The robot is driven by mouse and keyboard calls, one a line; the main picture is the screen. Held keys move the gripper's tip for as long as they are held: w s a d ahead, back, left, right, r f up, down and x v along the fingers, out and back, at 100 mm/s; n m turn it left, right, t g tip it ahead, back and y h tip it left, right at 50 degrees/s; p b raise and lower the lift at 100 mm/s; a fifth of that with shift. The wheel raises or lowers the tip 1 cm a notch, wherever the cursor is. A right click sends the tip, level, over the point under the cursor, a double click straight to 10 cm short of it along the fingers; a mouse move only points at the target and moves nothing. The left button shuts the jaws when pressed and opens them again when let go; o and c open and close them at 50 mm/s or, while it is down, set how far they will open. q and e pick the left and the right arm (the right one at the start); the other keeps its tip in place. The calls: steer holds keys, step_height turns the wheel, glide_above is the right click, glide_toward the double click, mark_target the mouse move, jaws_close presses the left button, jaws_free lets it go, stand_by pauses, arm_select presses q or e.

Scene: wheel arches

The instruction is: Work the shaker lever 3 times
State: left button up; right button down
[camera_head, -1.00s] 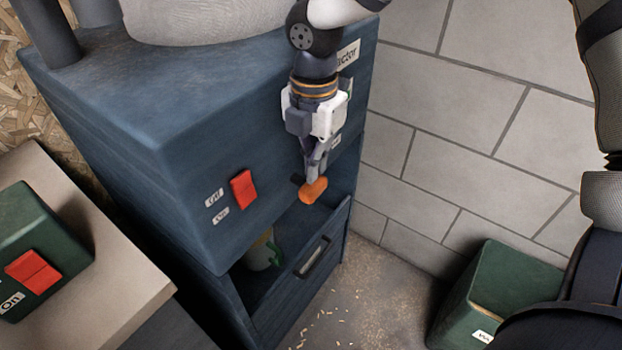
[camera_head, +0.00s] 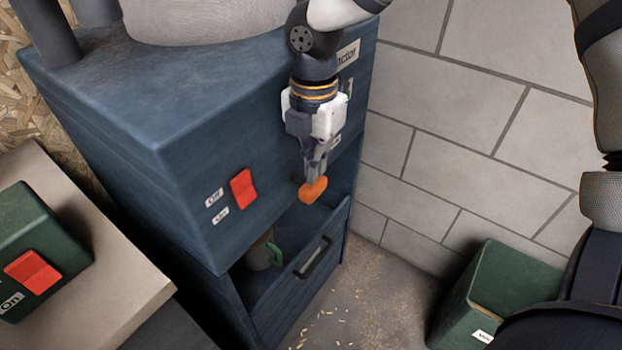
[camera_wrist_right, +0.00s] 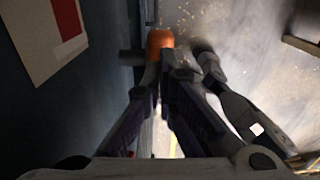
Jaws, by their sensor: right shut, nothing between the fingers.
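The shaker lever has an orange knob (camera_head: 313,189) and sticks out from the front of the blue dust extractor (camera_head: 150,110). My right gripper (camera_head: 315,172) points down at the knob with its fingers shut and nothing between them. Its fingertips are right at the knob from above; I cannot tell whether they touch. In the right wrist view the knob (camera_wrist_right: 160,42) shows just beyond the closed fingertips (camera_wrist_right: 165,72). My left gripper is not in view.
A red switch (camera_head: 243,189) with Off and On labels is on the extractor's front. Below is an open drawer (camera_head: 313,258) with a mug (camera_head: 264,255) inside. A green box with a red switch (camera_head: 32,271) is at left, another green box (camera_head: 500,290) at right.

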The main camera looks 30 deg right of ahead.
steer(key=shift+f, duration=2.05)
steer(key=shift+r+p, duration=0.5)
steer(key=shift+r, duration=1.85)
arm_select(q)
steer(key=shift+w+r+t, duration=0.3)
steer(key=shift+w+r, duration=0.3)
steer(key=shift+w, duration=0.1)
arm_select(e)
steer(key=shift+f, duration=0.1)
steer(key=shift+f+b, duration=0.3)
steer(key=shift+f, duration=1.95)
step_height(320, 180, up, 2)
steer(key=shift+r+p, duration=0.25)
steer(key=shift+p, duration=0.1)
steer(key=shift+r, duration=1.05)
